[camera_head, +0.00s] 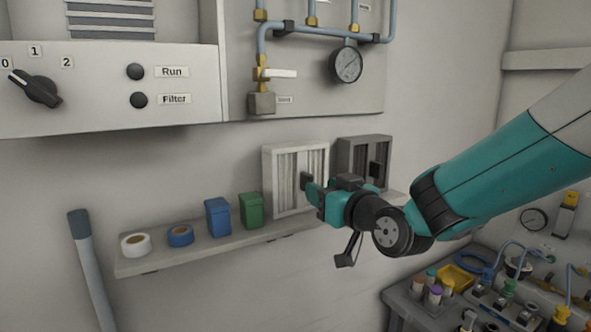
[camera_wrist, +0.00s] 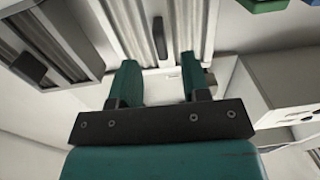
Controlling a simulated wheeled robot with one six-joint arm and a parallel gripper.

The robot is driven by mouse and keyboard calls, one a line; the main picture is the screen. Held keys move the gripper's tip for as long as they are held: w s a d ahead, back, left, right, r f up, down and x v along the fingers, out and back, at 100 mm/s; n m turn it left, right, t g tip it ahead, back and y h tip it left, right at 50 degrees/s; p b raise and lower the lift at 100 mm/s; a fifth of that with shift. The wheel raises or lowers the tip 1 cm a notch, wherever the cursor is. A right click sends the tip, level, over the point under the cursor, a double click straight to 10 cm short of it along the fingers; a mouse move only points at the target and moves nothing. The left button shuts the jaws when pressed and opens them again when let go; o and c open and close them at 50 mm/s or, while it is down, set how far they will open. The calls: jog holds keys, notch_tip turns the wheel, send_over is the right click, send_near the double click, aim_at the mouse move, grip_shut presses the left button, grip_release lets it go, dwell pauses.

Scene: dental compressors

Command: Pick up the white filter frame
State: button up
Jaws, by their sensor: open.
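The white filter frame (camera_head: 272,187) stands upright on the wall shelf, its pleated middle facing out and a small black handle (camera_head: 306,181) on its front. My gripper (camera_head: 314,190) is in front of the frame's right part, close to the handle. In the wrist view the white filter frame (camera_wrist: 181,22) fills the top middle. Its black handle (camera_wrist: 158,38) lies beyond and roughly between the two teal fingers of my gripper (camera_wrist: 160,78). The fingers are apart, with nothing between them. Whether a fingertip touches the frame cannot be told.
A grey filter frame (camera_head: 347,158) with a black handle stands just right of the white one. A green box (camera_head: 251,211), a blue box (camera_head: 218,217) and two tape rolls sit left on the shelf (camera_head: 200,248). A cluttered bench (camera_head: 400,300) is at lower right.

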aim_at(300, 180)
jog(key=p+x, duration=0.3)
jog(key=x, duration=0.1)
jog(key=shift+r+p, duration=0.25)
jog(key=shift+p, duration=0.1)
jog(key=shift+w+a+f, duration=0.2)
jog(key=shift+w+a, duration=0.15)
jog(key=shift+w, duration=0.1)
grip_shut()
